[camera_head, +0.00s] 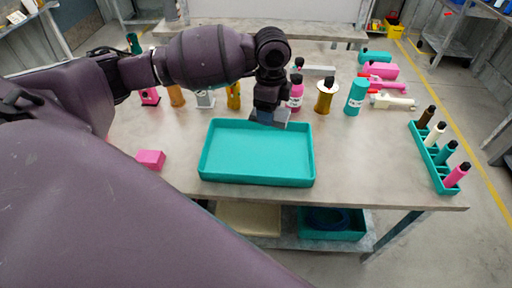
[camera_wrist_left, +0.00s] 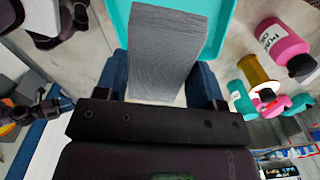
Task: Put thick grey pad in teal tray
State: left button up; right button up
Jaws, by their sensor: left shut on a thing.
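The thick grey pad (camera_wrist_left: 165,48) is a ribbed grey block between the two blue fingers of my left gripper (camera_wrist_left: 160,88) in the left wrist view. My left gripper (camera_head: 268,116) is shut on it at the tray's far rim in the head view, where the pad is mostly hidden by the fingers. The teal tray (camera_head: 256,183) lies on the table, empty inside as far as I see. In the wrist view a teal part of the tray (camera_wrist_left: 222,22) shows behind the pad.
Pink, yellow and teal bottles (camera_head: 356,97) stand behind the tray. A teal rack (camera_head: 432,162) with several bottles stands at the right. A pink block (camera_head: 150,159) lies left of the tray.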

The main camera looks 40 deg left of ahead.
pick_arm(q)
jog(key=a+m, duration=0.1)
jog(key=a+r+m+p, duration=0.1)
jog(key=m, duration=0.1)
jog(key=a+r+m+p, duration=0.1)
jog(key=shift+w+m, duration=0.25)
jog(key=shift+m, duration=0.15)
jog(key=shift+a+m+p, duration=0.35)
jog(key=shift+m+p, duration=0.05)
jog(key=shift+m, duration=0.1)
jog(key=shift+f, duration=0.25)
send_over(258, 154)
notch_tip(258, 154, down, 15)
jog(key=shift+f+b, duration=0.1)
jog(key=shift+b, duration=0.35)
jog(key=shift+f, duration=2.2)
pick_arm(e)
jog(key=shift+s+d+r, duration=0.15)
jog(key=shift+s+r, duration=0.2)
jog(key=shift+s, duration=0.25)
pick_arm(q)
jog(key=shift+f, duration=0.1)
pick_arm(e)
jog(key=shift+w, duration=0.1)
